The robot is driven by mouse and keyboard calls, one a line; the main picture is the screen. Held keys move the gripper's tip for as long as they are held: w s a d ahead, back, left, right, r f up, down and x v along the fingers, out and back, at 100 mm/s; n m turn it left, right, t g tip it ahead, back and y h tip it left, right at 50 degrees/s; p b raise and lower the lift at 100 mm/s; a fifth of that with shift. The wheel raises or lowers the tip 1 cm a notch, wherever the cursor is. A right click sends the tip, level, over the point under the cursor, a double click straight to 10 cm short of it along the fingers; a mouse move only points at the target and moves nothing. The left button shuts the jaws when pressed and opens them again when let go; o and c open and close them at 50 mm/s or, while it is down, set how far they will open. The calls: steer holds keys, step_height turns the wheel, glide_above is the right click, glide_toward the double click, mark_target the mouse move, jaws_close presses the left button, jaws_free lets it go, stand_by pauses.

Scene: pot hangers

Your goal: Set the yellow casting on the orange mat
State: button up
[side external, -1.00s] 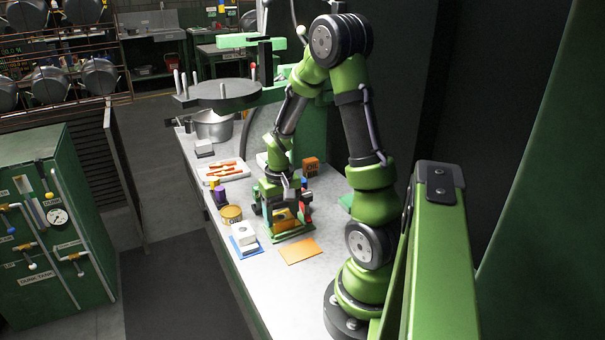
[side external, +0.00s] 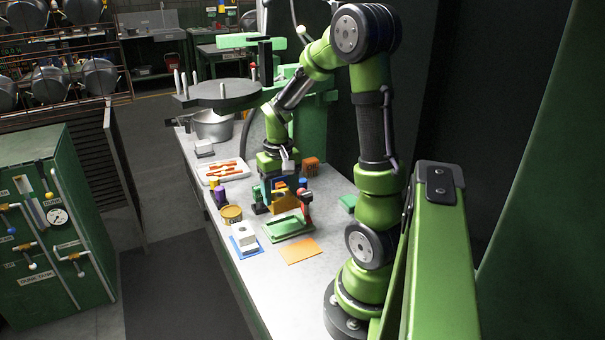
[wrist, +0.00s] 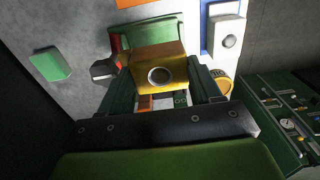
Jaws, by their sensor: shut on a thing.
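The yellow casting (side external: 285,203), a block with a round hole, is held in my gripper (side external: 280,198). In the wrist view the casting (wrist: 175,58) sits between the two dark green fingers of my gripper (wrist: 160,82). The casting appears raised, just behind a green tray-like fixture (side external: 290,230), which also shows in the wrist view (wrist: 145,33). The orange mat (side external: 301,252) lies flat and bare in front of the fixture; part of it shows at the top of the wrist view (wrist: 132,3). The casting's underside is hidden.
A red and dark clamp-like part (side external: 306,204) stands at the fixture's right. A white block (side external: 246,238) rests on a blue mat (side external: 240,252) to the left. A yellow tin (side external: 231,215), an orange box (side external: 311,166) and a white tray (side external: 214,180) stand nearby. A green block (side external: 348,202) lies right.

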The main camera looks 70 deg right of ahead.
step_height(320, 180, up, 10)
glide_above(296, 252)
step_height(296, 252, down, 17)
steer(key=shift+f, duration=0.1)
stand_by(0.4)
steer(key=shift+f, duration=0.15)
steer(key=o, duration=1.2)
